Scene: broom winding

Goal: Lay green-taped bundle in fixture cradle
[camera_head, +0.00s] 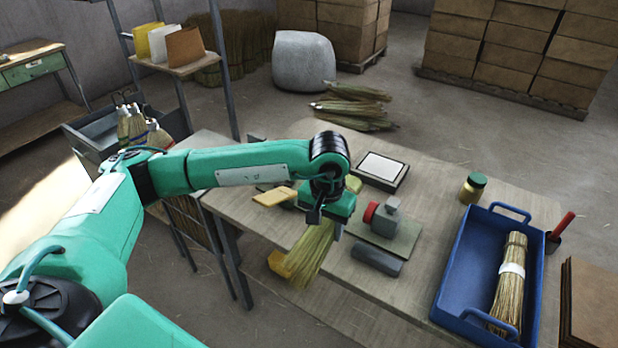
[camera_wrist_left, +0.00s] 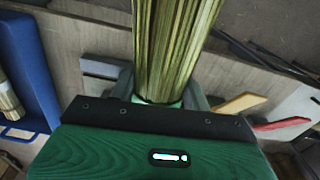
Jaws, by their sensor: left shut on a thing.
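My left gripper (camera_head: 324,214) is shut on a straw bundle (camera_head: 312,252) above the front of the worktable. The bundle hangs at a slant, its brush end down and to the left. In the left wrist view the bundle (camera_wrist_left: 176,45) rises from between the fingers, with a green tape band (camera_wrist_left: 162,102) at the grip. A fixture with a grey block and red knob (camera_head: 371,212) stands on a plate just right of the gripper. A grey bar (camera_head: 377,260) lies in front of it. I cannot make out which part is the cradle. My right gripper is not in view.
A blue tray (camera_head: 451,278) at the right holds a white-banded bundle (camera_head: 510,275). A green-lidded jar (camera_head: 472,188) and a framed white pad (camera_head: 382,168) stand behind. Yellow blocks (camera_head: 275,196) lie left of the gripper. The table's middle right is clear.

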